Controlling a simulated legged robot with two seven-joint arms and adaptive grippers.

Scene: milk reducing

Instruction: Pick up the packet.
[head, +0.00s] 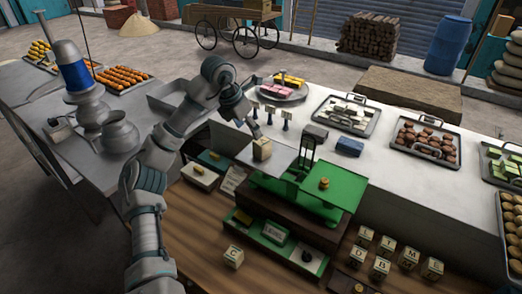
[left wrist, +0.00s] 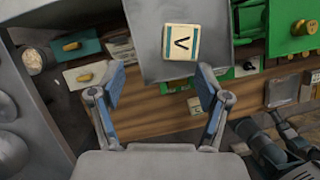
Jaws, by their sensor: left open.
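My left gripper (head: 256,131) is open and empty, just above and behind a small pale cube (head: 262,149) on the grey scale pan (head: 283,158). In the left wrist view, my gripper (left wrist: 161,76) has its two blue-padded fingers spread wide. The cube (left wrist: 181,42), with a dark V-like mark, lies beyond the fingertips, right of their middle, apart from them. I cannot tell for sure which thing is the packet. A dark blue wrapped block (head: 350,147) lies on the white counter right of the scale. My right gripper is not in view.
The green balance scale (head: 310,190) stands right of my left gripper. Several lettered cubes (head: 408,258) stand on the wooden surface at the right front. Metal pots (head: 121,133) are at the left. Trays of sweets (head: 428,140) line the counter at the right.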

